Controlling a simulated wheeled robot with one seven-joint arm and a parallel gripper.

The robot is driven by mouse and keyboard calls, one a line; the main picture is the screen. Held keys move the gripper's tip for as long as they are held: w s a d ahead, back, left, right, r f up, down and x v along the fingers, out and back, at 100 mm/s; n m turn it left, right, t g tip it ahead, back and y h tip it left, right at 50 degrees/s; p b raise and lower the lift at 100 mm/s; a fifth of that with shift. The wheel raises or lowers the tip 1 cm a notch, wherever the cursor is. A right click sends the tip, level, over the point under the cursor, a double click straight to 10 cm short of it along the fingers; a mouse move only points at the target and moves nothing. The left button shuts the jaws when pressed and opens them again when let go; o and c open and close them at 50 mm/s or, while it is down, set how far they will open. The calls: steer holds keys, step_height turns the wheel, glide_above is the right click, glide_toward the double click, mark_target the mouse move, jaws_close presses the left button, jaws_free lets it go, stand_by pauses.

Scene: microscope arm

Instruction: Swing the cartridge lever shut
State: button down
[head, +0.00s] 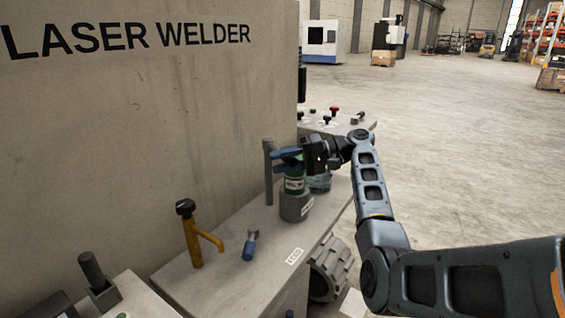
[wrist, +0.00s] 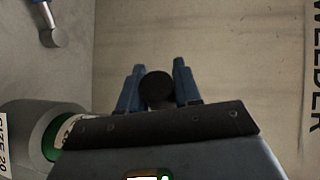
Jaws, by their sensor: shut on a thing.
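A grey upright post with a flat top, which I take to be the cartridge lever (head: 268,180), stands on the bench beside a grey round holder (head: 296,207). A green cartridge (head: 293,185) sits in that holder. My gripper (head: 274,158) reaches in from the right above the holder, its blue fingers at the upper part of the post. In the wrist view, the blue fingers of my gripper (wrist: 157,78) lie on both sides of the lever's dark round end (wrist: 157,88). The holder (wrist: 28,125) and cartridge (wrist: 50,138) show at lower left, partly hidden by the gripper body.
A yellow lever (head: 192,235) with a side arm stands nearer on the bench. A small blue-handled piece (head: 249,247) lies on the bench (head: 222,270). The laser welder's wall (head: 150,120) rises behind at left. Open floor (head: 450,150) lies to the right.

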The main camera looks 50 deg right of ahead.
steer(key=c, duration=0.9)
jaws_free()
steer(key=shift+o, duration=0.2)
steer(key=v, duration=0.7)
steer(key=shift+s+d, duration=0.2)
steer(key=shift+d, duration=0.05)
steer(key=shift+r, duration=0.15)
